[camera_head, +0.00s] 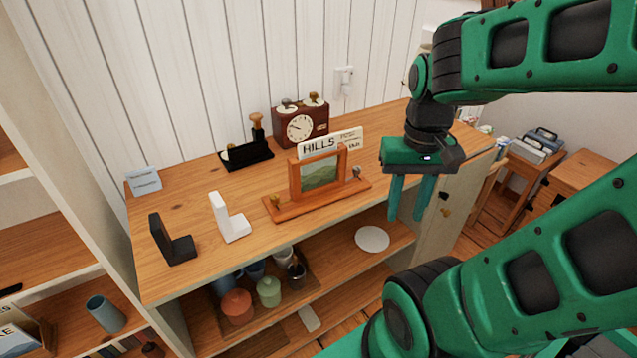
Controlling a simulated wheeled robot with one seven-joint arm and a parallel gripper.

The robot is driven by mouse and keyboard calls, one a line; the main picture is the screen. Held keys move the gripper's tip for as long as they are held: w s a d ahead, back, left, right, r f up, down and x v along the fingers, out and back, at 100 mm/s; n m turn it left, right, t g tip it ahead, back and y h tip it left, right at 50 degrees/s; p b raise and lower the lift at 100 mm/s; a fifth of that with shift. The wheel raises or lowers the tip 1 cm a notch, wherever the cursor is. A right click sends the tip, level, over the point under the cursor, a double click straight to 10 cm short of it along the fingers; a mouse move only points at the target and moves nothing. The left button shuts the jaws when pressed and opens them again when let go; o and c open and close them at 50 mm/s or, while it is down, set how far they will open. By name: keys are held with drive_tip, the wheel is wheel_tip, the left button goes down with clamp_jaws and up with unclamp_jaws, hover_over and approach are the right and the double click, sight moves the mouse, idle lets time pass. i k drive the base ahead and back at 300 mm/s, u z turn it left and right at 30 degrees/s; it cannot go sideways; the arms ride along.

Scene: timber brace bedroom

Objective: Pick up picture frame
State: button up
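The picture frame (319,172) has an orange-brown wooden border around a green hilly landscape. It stands upright on a long wooden base on the cabinet top, near the middle of its front edge. A card reading "HILLS" stands close behind it and is partly hidden by it. My gripper (406,217) is to the right of the frame, pointing down in front of the cabinet's right part. Its two green fingers are apart with nothing between them. It is not touching the frame.
The wooden cabinet top (190,204) also holds a red-brown clock (301,123), a black tray with a stamp (247,150), a white bookend (229,219) and a black bookend (171,240). Pots and a white plate (372,239) sit on the shelf below. The wall stands behind.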

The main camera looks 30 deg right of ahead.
sight(316, 182)
drive_tip(key=z, duration=1.25)
drive_tip(key=k, duration=0.75)
drive_tip(key=u, duration=0.65)
drive_tip(key=i, duration=1)
